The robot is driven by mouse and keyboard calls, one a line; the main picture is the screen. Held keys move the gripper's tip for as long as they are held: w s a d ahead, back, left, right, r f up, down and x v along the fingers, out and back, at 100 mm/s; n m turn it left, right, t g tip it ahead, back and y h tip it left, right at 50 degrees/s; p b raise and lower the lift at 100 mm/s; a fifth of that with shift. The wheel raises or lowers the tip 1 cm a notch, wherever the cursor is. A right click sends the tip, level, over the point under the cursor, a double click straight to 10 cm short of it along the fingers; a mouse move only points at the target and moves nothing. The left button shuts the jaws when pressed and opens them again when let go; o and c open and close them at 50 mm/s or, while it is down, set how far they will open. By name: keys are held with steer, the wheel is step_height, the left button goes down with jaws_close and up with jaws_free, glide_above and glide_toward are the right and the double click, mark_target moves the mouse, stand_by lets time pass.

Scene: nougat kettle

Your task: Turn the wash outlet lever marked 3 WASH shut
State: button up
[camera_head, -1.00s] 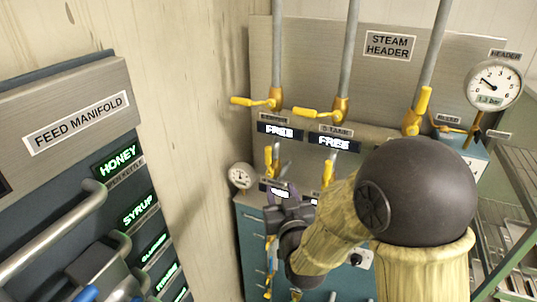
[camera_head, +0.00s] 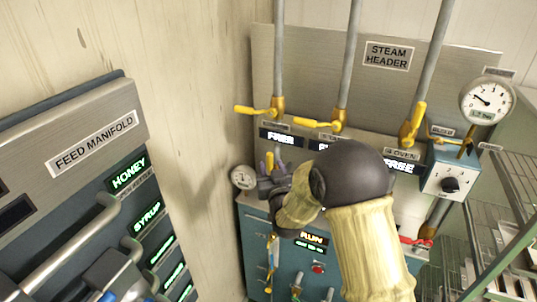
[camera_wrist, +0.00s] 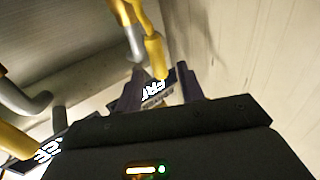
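No label reading 3 WASH is legible, so I cannot tell which lever is the wash outlet lever. My gripper (camera_head: 270,168) is at the lower left of the steam header panel (camera_head: 300,62), by a small upright yellow lever (camera_head: 269,160). In the wrist view my gripper (camera_wrist: 160,72) has its fingers apart. A yellow lever end (camera_wrist: 155,57) shows between or just beyond the fingertips; I cannot tell whether they touch it. A lit FREE display (camera_wrist: 157,89) lies behind. My arm hides part of the lower panel.
Yellow levers (camera_head: 258,110), (camera_head: 322,123) and (camera_head: 413,128) sit on vertical pipes above. A round gauge (camera_head: 243,177) is left of my gripper. The feed manifold (camera_head: 75,150) stands at left, wire racks (camera_head: 510,185) at right. A blue knob box (camera_head: 453,170) is at right.

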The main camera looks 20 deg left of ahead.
mark_target(270, 161)
steer(key=p+x, duration=0.1)
steer(key=x, duration=0.3)
steer(key=shift+w+p, duration=0.35)
steer(key=shift+s+a, duration=0.1)
jaws_close()
